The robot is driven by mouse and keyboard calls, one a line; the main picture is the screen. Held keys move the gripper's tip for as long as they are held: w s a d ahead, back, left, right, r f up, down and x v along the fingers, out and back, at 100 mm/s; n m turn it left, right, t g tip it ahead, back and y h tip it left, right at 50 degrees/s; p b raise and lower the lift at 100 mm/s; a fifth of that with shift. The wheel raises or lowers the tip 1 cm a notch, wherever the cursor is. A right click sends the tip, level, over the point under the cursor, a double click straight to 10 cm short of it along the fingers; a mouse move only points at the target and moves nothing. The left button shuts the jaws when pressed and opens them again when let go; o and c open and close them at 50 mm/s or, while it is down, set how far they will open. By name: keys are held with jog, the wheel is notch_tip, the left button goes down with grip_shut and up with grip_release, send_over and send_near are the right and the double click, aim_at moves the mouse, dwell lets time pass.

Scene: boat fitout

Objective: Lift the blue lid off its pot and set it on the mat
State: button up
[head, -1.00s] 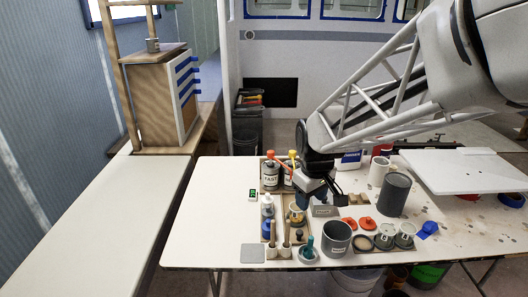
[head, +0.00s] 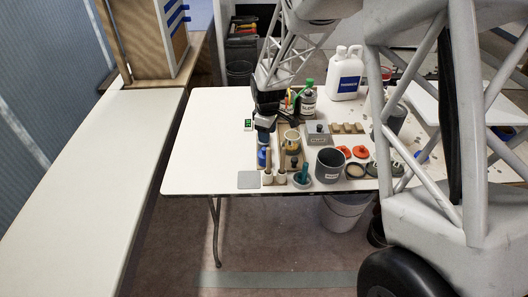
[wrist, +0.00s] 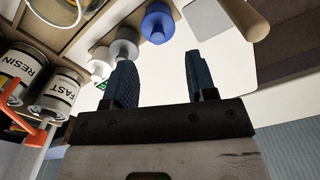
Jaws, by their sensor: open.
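The blue lid (wrist: 158,20) has a round knob and sits at the end of a row of lidded pots in the wrist view. In the head view the blue lid (head: 262,158) is just below my gripper (head: 264,138). Its pot is mostly hidden beneath it. The grey square mat (head: 249,180) lies bare on the table, nearer the front edge than the lid; it also shows in the wrist view (wrist: 205,18). My gripper (wrist: 159,62) is open and empty, its fingertips pointing towards the row and apart from the lid.
A grey-lidded pot (wrist: 124,46) and a white one (wrist: 99,66) stand beside the blue lid. Resin tins (wrist: 22,75) stand to the left in the wrist view. Wooden-handled tools (head: 268,165) stand close to the mat. The white table's left side (head: 205,145) is clear.

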aim_at(264, 148)
jog(key=shift+w+a+f, duration=0.3)
jog(key=shift+w+f, duration=0.05)
jog(key=shift+f, duration=0.3)
jog(key=shift+f, duration=0.1)
jog(key=shift+f, duration=1.15)
jog(key=shift+f, duration=0.15)
jog(key=shift+w+a+f, duration=0.1)
jog(key=shift+f, duration=1.15)
jog(key=shift+w+a+f, duration=0.1)
jog(key=shift+f, duration=1.15)
grip_shut()
